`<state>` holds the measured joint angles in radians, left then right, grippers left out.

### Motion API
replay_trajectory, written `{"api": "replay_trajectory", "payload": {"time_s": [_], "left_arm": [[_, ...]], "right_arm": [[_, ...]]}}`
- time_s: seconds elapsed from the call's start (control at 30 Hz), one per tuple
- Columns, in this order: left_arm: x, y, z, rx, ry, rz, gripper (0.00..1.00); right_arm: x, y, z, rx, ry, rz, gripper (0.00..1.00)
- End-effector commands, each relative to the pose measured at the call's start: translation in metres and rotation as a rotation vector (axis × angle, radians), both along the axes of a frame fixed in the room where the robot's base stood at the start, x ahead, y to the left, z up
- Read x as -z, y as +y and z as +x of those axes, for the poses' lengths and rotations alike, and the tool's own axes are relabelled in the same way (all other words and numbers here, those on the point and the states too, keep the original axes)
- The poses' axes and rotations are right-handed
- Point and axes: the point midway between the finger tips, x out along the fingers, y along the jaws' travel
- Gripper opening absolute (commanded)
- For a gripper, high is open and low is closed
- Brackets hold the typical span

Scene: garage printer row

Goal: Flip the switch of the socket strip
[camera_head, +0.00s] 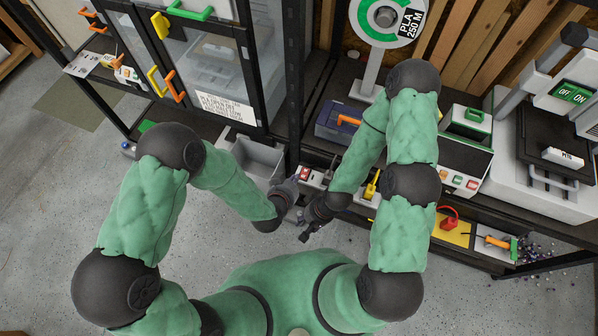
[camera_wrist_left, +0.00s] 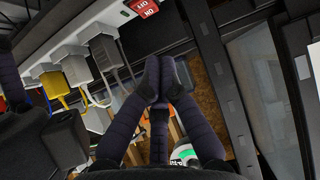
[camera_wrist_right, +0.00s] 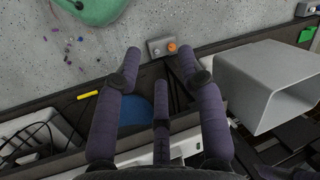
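The socket strip (camera_head: 313,178) lies along the front of the low shelf, with its red switch (camera_head: 304,173) at the left end. Contact with the strip cannot be told. My right gripper (camera_head: 304,232) hangs lower, in front of the shelf, with its fingers (camera_wrist_right: 159,60) apart and empty.
A grey bin (camera_head: 258,158) stands left of the strip. Yellow (camera_head: 371,186) and red (camera_head: 449,219) items lie along the shelf to the right. A small grey box with an orange knob (camera_wrist_right: 172,47) shows beyond my right fingertips. The floor in front is open.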

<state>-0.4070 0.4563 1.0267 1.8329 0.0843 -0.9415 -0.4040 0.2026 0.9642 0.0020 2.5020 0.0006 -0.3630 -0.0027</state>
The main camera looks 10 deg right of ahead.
Motion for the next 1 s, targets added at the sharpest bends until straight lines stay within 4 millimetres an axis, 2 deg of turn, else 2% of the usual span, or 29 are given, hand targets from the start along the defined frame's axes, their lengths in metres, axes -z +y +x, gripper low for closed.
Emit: {"api": "replay_trajectory", "payload": {"time_s": [0.2, 0.57, 0.6, 0.73, 0.87, 1.0], "left_arm": [[-0.014, 0.012, -0.018, 0.000, 0.000, 0.000, 0.00], [-0.016, 0.014, -0.021, 0.001, 0.000, -0.001, 0.00], [-0.016, 0.014, -0.021, 0.001, 0.000, -0.001, 0.00], [-0.017, 0.017, -0.021, -0.007, 0.012, -0.001, 0.00], [-0.018, 0.029, -0.019, -0.040, 0.075, -0.002, 0.00], [-0.019, 0.053, -0.021, -0.109, 0.204, -0.011, 0.00]], "right_arm": [[-0.009, 0.000, -0.001, -0.001, 0.002, 0.000, 0.40], [-0.009, 0.000, -0.001, -0.001, 0.002, 0.000, 0.40], [-0.009, 0.000, -0.001, -0.001, 0.002, 0.000, 0.37], [-0.011, -0.001, 0.002, 0.005, -0.002, -0.007, 0.00], [-0.019, -0.004, 0.015, 0.028, -0.019, -0.039, 0.00], [-0.036, -0.011, 0.040, 0.080, -0.051, -0.103, 0.00]]}}
